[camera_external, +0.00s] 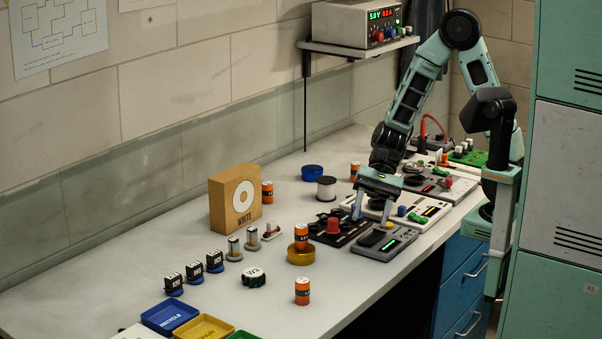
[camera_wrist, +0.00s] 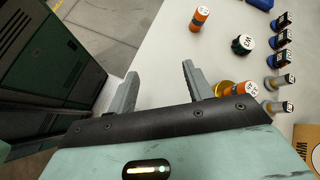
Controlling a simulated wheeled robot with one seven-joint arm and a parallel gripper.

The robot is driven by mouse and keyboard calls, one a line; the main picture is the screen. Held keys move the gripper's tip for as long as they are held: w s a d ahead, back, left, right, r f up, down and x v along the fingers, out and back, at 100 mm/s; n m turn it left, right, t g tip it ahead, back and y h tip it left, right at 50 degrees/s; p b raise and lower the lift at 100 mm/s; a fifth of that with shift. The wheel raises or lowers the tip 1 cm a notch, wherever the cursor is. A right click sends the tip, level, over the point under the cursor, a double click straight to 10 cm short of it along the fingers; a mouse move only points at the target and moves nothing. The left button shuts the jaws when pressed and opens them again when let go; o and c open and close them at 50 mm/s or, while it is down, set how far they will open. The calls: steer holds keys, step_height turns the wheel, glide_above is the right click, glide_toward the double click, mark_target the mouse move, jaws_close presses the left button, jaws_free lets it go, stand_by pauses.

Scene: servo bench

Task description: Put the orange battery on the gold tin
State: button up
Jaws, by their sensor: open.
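The gold tin (camera_external: 300,258) sits on the bench in the external view, with an orange battery (camera_external: 301,237) standing upright on top. In the wrist view, the tin (camera_wrist: 220,87) and its battery (camera_wrist: 236,90) are partly hidden behind my right finger and the gripper body. Another orange battery (camera_external: 302,291) stands on the bench in front of the tin; it also shows in the wrist view (camera_wrist: 200,18). My gripper (camera_external: 371,211) is open and empty, to the right of the tin, pointing down above the panels. The fingers (camera_wrist: 160,72) are spread apart.
More orange batteries stand beside the tan box (camera_external: 235,198) and farther back (camera_external: 355,171). A dark green round piece (camera_external: 252,278) lies left of the tin. A black panel with a red knob (camera_external: 333,226) and a grey device (camera_external: 384,243) lie near my gripper. The front-left bench holds coloured trays (camera_external: 171,317).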

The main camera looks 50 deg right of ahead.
steer(key=s+d+n+t+h, duration=0.1)
steer(key=s+d+n+h, duration=0.2)
steer(key=n, duration=0.6)
steer(key=s+d+r+n+t+h, duration=0.1)
steer(key=s+d+n+h, duration=0.1)
steer(key=s+n+h, duration=0.4)
steer(key=n, duration=0.3)
steer(key=shift+d+r+t, duration=0.2)
steer(key=shift+d+t, duration=0.2)
